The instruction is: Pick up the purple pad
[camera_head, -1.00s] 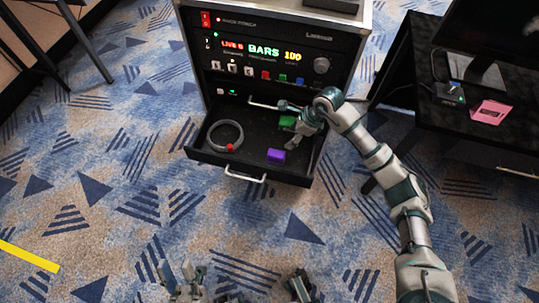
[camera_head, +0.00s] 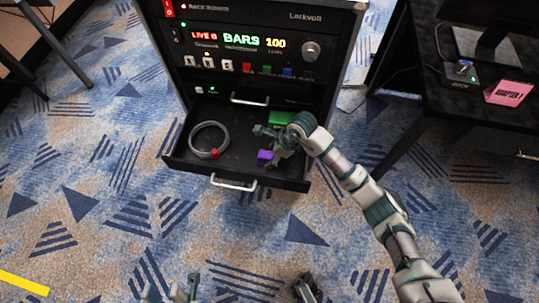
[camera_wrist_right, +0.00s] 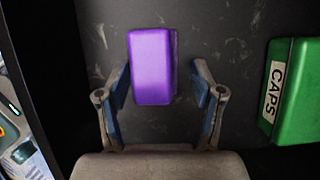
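The purple pad (camera_head: 264,155) lies in the open black drawer (camera_head: 238,166), near its front right part. My right gripper (camera_head: 268,142) is over the drawer, just above the pad. In the right wrist view the purple pad (camera_wrist_right: 152,66) sits between the two fingers of my right gripper (camera_wrist_right: 163,85), which are open. A gap shows at the right finger; the left finger is very near the pad's edge. My left gripper (camera_head: 172,292) is at the bottom edge of the head view, low and far from the drawer, with its fingers apart.
A green box (camera_head: 281,118) marked CAPS lies behind the pad; it also shows in the right wrist view (camera_wrist_right: 292,90). A grey cable coil (camera_head: 208,139) with a red part lies at the drawer's left.

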